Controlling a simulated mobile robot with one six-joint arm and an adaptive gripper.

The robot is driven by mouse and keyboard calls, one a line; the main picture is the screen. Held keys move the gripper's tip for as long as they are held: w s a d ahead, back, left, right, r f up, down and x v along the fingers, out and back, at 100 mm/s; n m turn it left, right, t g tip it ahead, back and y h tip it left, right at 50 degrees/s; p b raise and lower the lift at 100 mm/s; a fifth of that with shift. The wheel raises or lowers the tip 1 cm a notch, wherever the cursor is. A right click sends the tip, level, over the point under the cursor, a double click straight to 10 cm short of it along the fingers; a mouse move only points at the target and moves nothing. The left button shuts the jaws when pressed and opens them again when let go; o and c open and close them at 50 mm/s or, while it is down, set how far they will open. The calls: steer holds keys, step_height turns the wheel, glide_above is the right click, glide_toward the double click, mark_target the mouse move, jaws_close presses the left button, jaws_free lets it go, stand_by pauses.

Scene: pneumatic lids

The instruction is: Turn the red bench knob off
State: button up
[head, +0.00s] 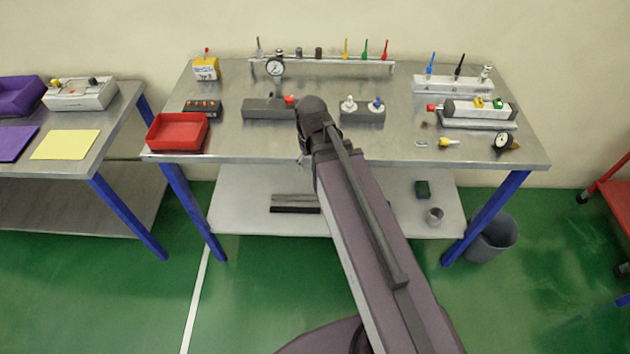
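A red knob (290,100) sits on the right part of a dark grey block (262,109) near the middle of the metal bench. The end of my arm stands just right of the knob in the picture and covers the right end of this block. A small part of my gripper (303,158) seems to show below the wrist, over the bench's front edge. Its fingers are too hidden to tell whether they are open or shut. Another red knob-like part (431,108) is on the left end of a device at the bench's right.
A similar grey block (362,115) with a white and a blue knob stands right of my arm. A red tray (178,132) is at the bench's (240,145) front left. A rail with a gauge (275,67) runs along the back. The front middle strip is mostly clear.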

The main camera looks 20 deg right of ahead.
steer(key=s+f, duration=0.1)
steer(key=s+f+m+b, duration=0.1)
steer(key=s, duration=0.1)
steer(key=shift+s, duration=0.1)
stand_by(1.5)
